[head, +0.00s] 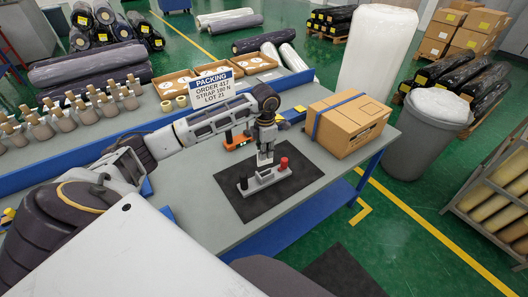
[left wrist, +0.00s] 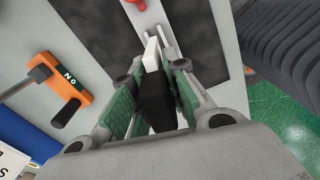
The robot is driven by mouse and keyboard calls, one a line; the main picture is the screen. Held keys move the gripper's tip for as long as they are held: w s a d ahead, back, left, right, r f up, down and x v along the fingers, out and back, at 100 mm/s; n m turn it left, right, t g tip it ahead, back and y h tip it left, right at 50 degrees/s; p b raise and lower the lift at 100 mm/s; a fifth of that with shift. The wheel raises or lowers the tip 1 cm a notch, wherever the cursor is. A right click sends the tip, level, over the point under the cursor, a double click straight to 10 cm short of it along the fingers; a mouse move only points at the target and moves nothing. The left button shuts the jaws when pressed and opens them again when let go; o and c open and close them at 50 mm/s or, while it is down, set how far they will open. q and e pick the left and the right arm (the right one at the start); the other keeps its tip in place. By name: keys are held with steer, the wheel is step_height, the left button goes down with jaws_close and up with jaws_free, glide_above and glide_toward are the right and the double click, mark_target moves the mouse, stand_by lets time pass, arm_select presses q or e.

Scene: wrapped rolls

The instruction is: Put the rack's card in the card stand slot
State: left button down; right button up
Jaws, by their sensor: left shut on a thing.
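The card stand (head: 264,179) is a low grey block on the black mat, with a red peg (head: 283,164) and a dark peg (head: 243,183) at its ends. My left gripper (head: 265,160) is just above the stand, pointing down. In the left wrist view its fingers (left wrist: 154,97) are shut on a white card (left wrist: 152,54), with a dark part between the fingers. The card's free end points towards the grey stand (left wrist: 158,18) and its slot. Whether the card touches the slot cannot be told. My right gripper is not in view.
An orange piece with a black handle (left wrist: 66,86) lies beside the mat (head: 222,190). A strapped brown box (head: 349,124) stands right of the mat. A packing sign (head: 211,86) and open cartons (head: 175,83) are behind. Several cone-like pieces stand at left.

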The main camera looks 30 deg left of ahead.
mark_target(267, 163)
arm_select(q)
steer(key=shift+w+d+n, duration=0.25)
steer(key=shift+w+n, duration=0.05)
steer(key=shift+w, duration=0.1)
steer(key=shift+a, duration=0.1)
steer(key=shift+n, duration=0.3)
steer(key=shift+n, duration=0.3)
steer(key=shift+f, duration=0.15)
steer(key=shift+f+b, duration=1.4)
steer(key=shift+f, duration=0.95)
steer(key=shift+f+b, duration=1.15)
steer(key=shift+f, duration=0.45)
steer(key=shift+f+b, duration=0.3)
steer(key=shift+f, duration=0.1)
